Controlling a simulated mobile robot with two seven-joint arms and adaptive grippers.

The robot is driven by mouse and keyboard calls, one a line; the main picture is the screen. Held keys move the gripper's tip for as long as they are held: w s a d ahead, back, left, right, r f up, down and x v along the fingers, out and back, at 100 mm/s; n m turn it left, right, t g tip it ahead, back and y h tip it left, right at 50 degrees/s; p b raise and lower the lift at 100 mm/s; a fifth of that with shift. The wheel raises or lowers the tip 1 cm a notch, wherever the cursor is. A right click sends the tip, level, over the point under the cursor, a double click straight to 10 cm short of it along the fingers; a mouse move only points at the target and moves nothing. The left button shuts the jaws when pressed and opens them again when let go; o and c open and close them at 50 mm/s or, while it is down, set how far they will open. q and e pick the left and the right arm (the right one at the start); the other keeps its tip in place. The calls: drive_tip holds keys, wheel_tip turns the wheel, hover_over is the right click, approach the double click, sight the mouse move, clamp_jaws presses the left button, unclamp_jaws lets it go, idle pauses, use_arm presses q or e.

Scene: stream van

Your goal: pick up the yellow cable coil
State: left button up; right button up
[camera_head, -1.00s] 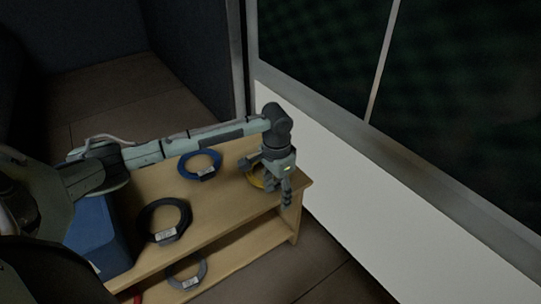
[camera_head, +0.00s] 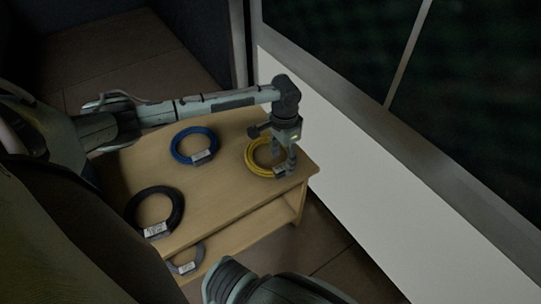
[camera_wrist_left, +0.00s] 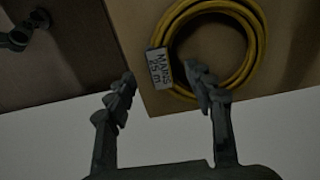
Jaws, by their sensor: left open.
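The yellow cable coil (camera_head: 251,161) lies flat near the right end of the wooden shelf's top. My left gripper (camera_head: 290,168) points down over the coil's right side, near the shelf's edge, and partly hides it. In the left wrist view the coil (camera_wrist_left: 257,42) shows with a white tag (camera_wrist_left: 159,68) reading "MAINS 25 m". There my left gripper (camera_wrist_left: 164,80) is open and empty, its right fingertip overlapping the coil's near rim. I cannot tell the height between them.
A blue coil (camera_head: 175,148) and a black coil (camera_head: 132,207) lie on the same wooden top (camera_head: 215,190). A grey coil (camera_head: 190,258) is on the lower shelf. A white wall panel (camera_head: 350,165) below a window stands close on the right.

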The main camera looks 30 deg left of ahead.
use_arm(q)
wheel_tip(320, 180, down, 2)
drive_tip(key=shift+f, duration=0.2)
clamp_jaws()
drive_tip(key=shift+w, duration=0.1)
